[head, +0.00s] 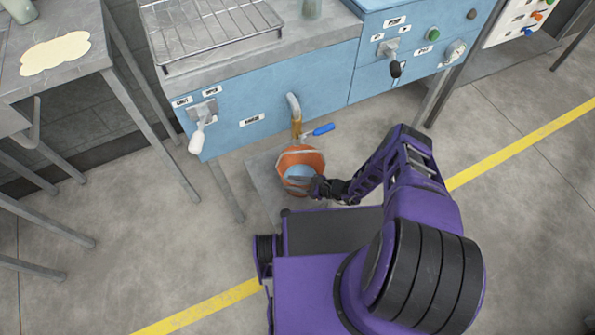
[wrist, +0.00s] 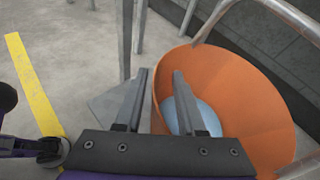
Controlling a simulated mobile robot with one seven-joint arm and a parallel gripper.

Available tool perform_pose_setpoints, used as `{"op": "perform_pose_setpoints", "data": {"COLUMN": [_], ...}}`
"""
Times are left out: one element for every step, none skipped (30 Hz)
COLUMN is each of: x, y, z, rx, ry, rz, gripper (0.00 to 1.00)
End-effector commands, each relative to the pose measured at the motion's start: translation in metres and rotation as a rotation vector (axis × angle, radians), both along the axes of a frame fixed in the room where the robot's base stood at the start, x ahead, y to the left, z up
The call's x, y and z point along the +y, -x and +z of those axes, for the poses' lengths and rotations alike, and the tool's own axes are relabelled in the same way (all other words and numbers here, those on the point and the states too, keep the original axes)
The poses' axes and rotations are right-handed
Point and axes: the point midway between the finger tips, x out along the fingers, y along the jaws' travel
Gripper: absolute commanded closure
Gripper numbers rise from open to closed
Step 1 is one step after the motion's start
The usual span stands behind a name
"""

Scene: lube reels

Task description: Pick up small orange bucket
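The small orange bucket (head: 301,157) stands below the blue cabinet's pipe in the head view, with something light blue inside it. In the wrist view the bucket (wrist: 245,95) fills the right side, its open mouth facing the camera. My gripper (head: 318,187) is at the bucket's near right side in the head view. In the wrist view my gripper (wrist: 160,73) is open, with its two fingers apart. The right finger overlaps the bucket's mouth and the left finger is outside it, with the near rim showing between them. Contact with the rim cannot be told.
A blue cabinet (head: 270,112) with a curved pipe (head: 294,103) and a blue-handled valve (head: 322,130) is above the bucket. A grey plate (head: 262,180) lies beside and under it. Metal table legs (head: 150,115) stand at left. Floor at right is clear.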

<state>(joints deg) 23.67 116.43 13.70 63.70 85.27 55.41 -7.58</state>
Motion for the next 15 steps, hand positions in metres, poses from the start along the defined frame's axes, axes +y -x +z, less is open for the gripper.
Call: {"op": "perform_pose_setpoints", "data": {"x": [-0.0001,-0.0002,-0.0001,-0.0001,-0.0001,0.0000,0.0000,0.0000,-0.0001,0.0000,0.0000,0.0000,0.0000,0.0001,0.0001], "y": [0.0000,0.0000,-0.0001,-0.0001,-0.0001,0.0000,0.0000,0.0000,-0.0001,0.0000,0.0001,0.0003,0.0004,0.0005,0.0006], "z": [-0.0001,0.0000,0.0001,0.0001,0.0001,0.0001,0.0001,0.0001,0.0001,0.0001,0.0001,0.0000,-0.0001,-0.0001,-0.0002], "rx": [0.000,0.000,0.000,0.000,0.000,0.000,0.000,0.000,0.000,0.000,0.000,0.000,0.000,0.001,0.001], "ry": [0.000,0.000,0.000,0.000,0.000,0.000,0.000,0.000,0.000,0.000,0.000,0.000,0.000,0.000,0.000], "rz": [0.000,0.000,0.000,0.000,0.000,0.000,0.000,0.000,0.000,0.000,0.001,0.001,0.001,0.001,0.001], "gripper": [0.61,0.61,0.61,0.61,0.65,0.72,0.78,0.83,0.90,0.96,1.00,1.00,1.00,1.00,1.00]}}
